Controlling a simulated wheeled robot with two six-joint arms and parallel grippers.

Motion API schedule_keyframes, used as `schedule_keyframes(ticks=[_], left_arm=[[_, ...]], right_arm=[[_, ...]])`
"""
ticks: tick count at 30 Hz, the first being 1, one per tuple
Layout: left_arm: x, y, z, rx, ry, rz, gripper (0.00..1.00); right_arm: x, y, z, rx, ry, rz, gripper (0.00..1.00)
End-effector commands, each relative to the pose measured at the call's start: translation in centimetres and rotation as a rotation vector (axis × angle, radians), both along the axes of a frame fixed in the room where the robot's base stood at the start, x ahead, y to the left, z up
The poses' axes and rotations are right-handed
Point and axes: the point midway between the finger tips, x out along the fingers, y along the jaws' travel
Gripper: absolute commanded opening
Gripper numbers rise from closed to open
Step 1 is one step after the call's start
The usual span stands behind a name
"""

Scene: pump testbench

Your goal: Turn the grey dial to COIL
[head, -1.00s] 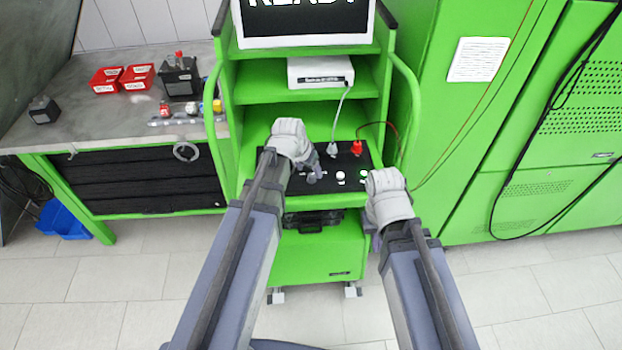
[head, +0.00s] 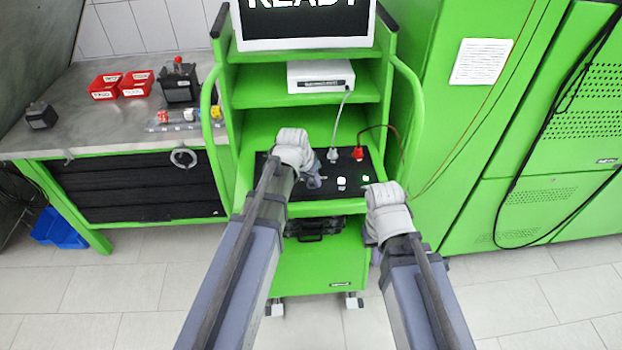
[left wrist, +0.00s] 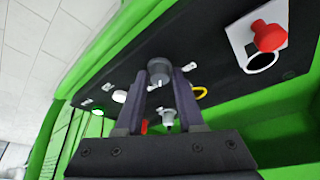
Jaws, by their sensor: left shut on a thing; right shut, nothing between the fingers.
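The grey dial (left wrist: 159,71) is a round knob on the black panel of the green test cart. In the left wrist view it sits between the fingertips of my left gripper (left wrist: 160,78), which is shut on it. In the head view the left gripper (head: 314,180) reaches down to the left part of the panel (head: 340,187), and its hand hides the dial. I cannot read the dial's labels or its pointer position. My right gripper (head: 370,238) is shut and empty at the panel's front right edge.
A red emergency button (left wrist: 268,36) is on the panel. White and green-lit buttons (head: 365,178) lie right of the left gripper. A screen (head: 305,22) reads READY. A workbench (head: 110,130) is at left.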

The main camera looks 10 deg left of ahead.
Motion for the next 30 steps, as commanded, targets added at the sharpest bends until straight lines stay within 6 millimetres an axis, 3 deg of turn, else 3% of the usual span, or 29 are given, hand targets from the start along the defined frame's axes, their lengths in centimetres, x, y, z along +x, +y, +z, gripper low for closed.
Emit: schedule_keyframes(ticks=[7, 20, 30], left_arm=[[-0.01, 0.00, 0.00, 0.000, 0.000, 0.000, 0.00], [-0.05, -0.07, 0.00, -0.001, 0.000, 0.041, 0.00], [-0.03, -0.25, 0.00, 0.001, -0.002, 0.283, 0.00]], right_arm=[[0.00, 0.00, 0.00, 0.000, 0.000, 0.000, 0.00], [0.00, 0.00, -0.01, 0.000, 0.000, 0.000, 0.00], [0.00, 0.00, -0.01, 0.000, 0.000, 0.000, 0.00]])
